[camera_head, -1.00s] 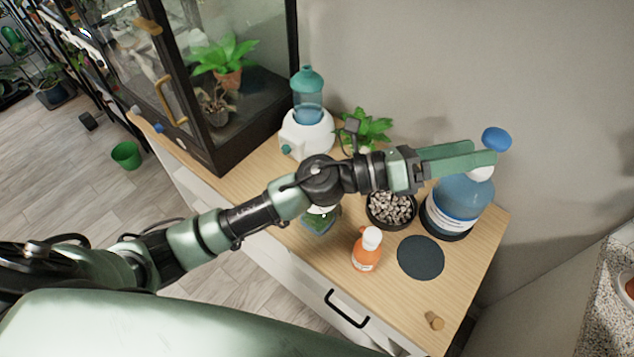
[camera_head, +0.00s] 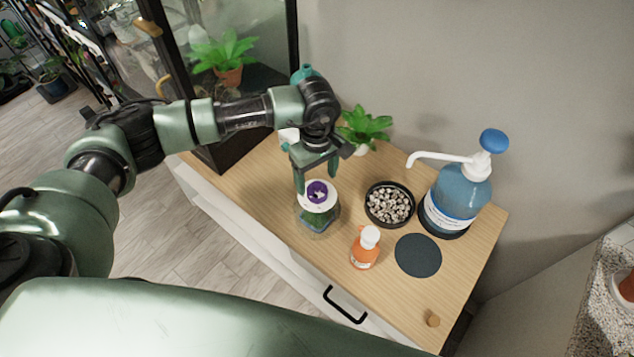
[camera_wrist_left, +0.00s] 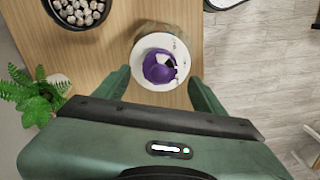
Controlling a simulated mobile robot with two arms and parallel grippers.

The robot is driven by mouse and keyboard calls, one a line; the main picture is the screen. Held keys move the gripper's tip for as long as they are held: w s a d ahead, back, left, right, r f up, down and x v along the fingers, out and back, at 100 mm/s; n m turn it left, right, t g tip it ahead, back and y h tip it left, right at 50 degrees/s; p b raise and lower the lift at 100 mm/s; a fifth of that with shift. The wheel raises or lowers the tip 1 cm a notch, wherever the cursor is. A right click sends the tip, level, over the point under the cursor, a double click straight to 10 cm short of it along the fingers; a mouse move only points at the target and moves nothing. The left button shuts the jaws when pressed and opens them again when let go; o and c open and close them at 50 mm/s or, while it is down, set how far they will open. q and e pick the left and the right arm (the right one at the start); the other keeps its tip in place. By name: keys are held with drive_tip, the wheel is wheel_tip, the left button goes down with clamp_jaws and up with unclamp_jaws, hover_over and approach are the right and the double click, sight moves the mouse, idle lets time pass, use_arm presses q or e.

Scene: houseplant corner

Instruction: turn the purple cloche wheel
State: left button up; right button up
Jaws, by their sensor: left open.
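The purple cloche wheel (camera_head: 317,191) sits on the white round top (camera_head: 318,205) of a clear cloche (camera_head: 318,221) on the wooden cabinet top. It also shows in the left wrist view as a purple knob (camera_wrist_left: 159,67) on a white disc. My left gripper (camera_head: 316,186) is open and points down over the cloche. In the wrist view its two green fingers lie to the left and right of the white disc, with a gap between. I cannot tell whether they touch it. My right gripper is not in view.
A dark bowl of pebbles (camera_head: 388,204), an orange bottle (camera_head: 365,249), a black round mat (camera_head: 418,256) and a blue pump bottle (camera_head: 458,198) stand right of the cloche. A small green plant (camera_head: 364,126) is behind, and a glass terrarium cabinet (camera_head: 232,95) is at the back left.

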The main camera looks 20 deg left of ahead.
sight(317, 183)
use_arm(q)
drive_tip(key=shift+f+p, duration=0.5)
drive_tip(key=shift+f, duration=1.6)
drive_tip(key=c, duration=1.4)
